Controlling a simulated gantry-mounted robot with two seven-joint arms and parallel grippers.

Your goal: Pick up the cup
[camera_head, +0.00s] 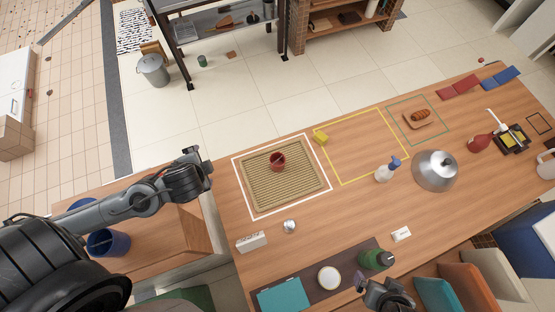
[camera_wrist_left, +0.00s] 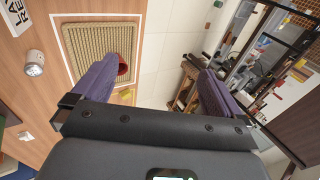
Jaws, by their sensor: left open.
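A red cup (camera_head: 278,162) stands on a woven tan mat (camera_head: 262,192) inside a white outlined square on the wooden table. In the left wrist view the cup (camera_wrist_left: 124,68) shows partly behind one purple finger, with the mat (camera_wrist_left: 88,40) beyond it. My left gripper (camera_head: 191,156) is to the left of the mat, off the table's edge and apart from the cup. In the wrist view its fingers (camera_wrist_left: 158,80) are spread wide with nothing between them. My right gripper (camera_head: 386,294) is at the table's front edge, far from the cup; its jaws are unclear.
A small silver shaker (camera_head: 290,226) and a white lettered block (camera_head: 251,241) stand in front of the mat. A spray bottle (camera_head: 388,170) and metal dome (camera_head: 435,171) stand farther right. The yellow-outlined area (camera_head: 360,146) is mostly clear.

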